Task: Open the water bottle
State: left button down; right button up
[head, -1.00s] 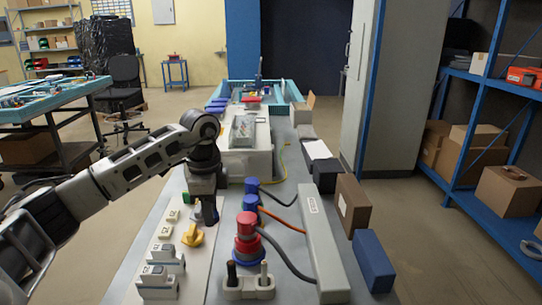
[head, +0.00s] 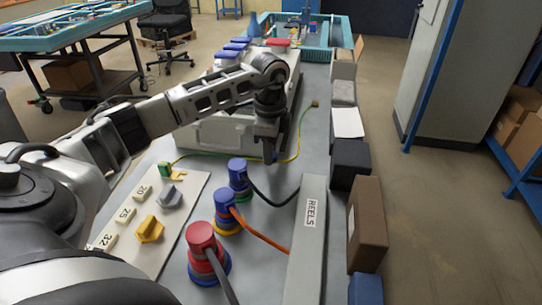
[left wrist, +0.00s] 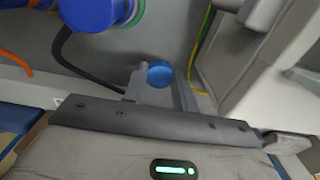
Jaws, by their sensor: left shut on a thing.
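My left gripper (head: 269,154) is shut on a small blue round piece, just in front of the white box in the head view. In the left wrist view the piece shows as a blue disc (left wrist: 160,73) between the two fingers (left wrist: 160,88). Its lower part is hidden, and I cannot tell whether it is a cap or part of a larger thing. I cannot make out a water bottle in either view. My right gripper is not in view.
Blue plugs (head: 237,172) and a red plug (head: 203,243) stand with cables on the grey table. A grey REELS bar (head: 306,240) lies right of them. A white board (head: 185,210) bears coloured pieces. The white box (head: 215,133) and several boxes (head: 367,222) edge the table.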

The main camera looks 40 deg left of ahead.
aim_at(270, 176)
pick_arm(q)
jog(key=shift+f, duration=2.65)
jog(key=shift+f, duration=0.1)
jog(key=c, duration=1.1)
grip_release()
notch_tip(270, 176, up, 12)
jog(key=shift+r, duration=0.15)
